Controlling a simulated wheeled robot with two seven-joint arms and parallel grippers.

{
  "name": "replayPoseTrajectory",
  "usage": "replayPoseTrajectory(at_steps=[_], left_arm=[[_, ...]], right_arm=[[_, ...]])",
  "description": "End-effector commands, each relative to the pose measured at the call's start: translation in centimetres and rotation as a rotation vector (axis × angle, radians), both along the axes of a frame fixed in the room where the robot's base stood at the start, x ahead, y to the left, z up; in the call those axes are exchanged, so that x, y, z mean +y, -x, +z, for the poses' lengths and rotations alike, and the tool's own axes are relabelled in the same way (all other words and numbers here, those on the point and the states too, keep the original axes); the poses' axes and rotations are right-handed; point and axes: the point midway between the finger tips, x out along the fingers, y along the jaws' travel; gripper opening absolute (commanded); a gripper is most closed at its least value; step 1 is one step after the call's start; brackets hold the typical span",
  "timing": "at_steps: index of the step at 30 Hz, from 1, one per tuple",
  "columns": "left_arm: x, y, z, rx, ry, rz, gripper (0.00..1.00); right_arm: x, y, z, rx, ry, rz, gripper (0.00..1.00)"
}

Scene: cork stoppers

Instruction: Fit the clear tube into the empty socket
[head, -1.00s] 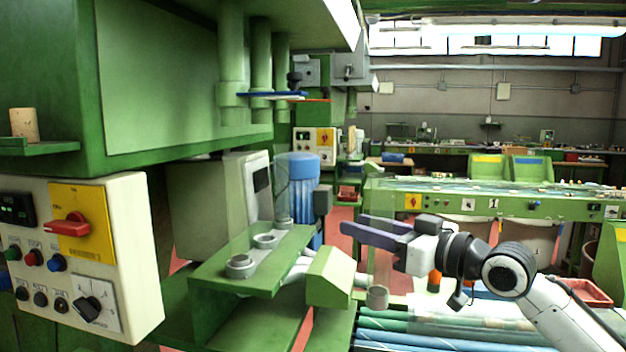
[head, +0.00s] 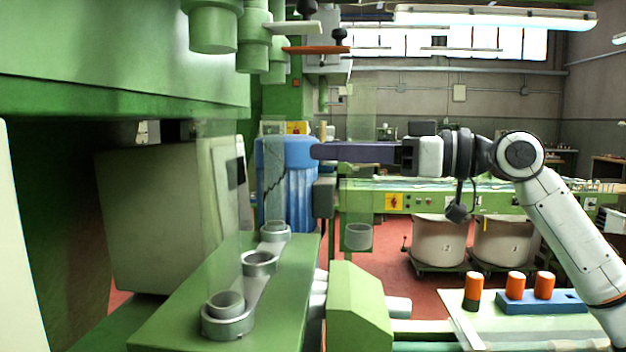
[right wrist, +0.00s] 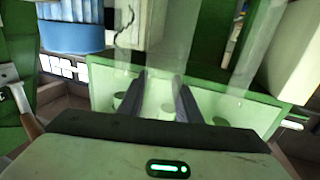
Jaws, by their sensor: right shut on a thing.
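My right gripper (head: 325,152) is shut on a clear tube (head: 357,205) with a grey lower end. The tube hangs upright, right of the green ledge (head: 175,332) and apart from it. The tube also shows between the fingers in the right wrist view (right wrist: 168,50). The ledge carries a row of grey ring sockets. The front socket (head: 228,326) holds a clear tube (head: 222,225). The rear socket (head: 275,236) holds a clear tube with a dark crack (head: 275,175). The middle socket (head: 258,268) looks empty. My left gripper is out of view.
Green cylinders (head: 213,30) hang from the machine above the ledge. A blue ribbed container (head: 287,205) stands behind it. A green sloped block (head: 352,305) lies right of the ledge. Orange-topped pieces (head: 515,284) stand at lower right. There is open space around the held tube's lower end.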

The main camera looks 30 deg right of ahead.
Motion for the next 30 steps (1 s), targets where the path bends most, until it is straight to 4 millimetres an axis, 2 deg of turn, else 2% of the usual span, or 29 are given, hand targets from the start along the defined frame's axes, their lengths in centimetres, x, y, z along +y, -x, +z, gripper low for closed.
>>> replayPoseTrajectory(at_steps=[1,4,13,30], left_arm=[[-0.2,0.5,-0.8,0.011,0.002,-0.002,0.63],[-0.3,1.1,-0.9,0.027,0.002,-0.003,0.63],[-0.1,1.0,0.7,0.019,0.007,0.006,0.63],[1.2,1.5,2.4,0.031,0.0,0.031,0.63]], right_arm=[[0.0,0.0,-0.5,-0.003,0.0,-0.001,0.08],[0.1,-0.1,-0.5,-0.002,0.0,-0.001,0.08],[1.6,-1.2,-0.2,-0.001,-0.001,0.0,0.08],[5.3,-4.0,-0.2,0.0,-0.002,0.0,0.08]])
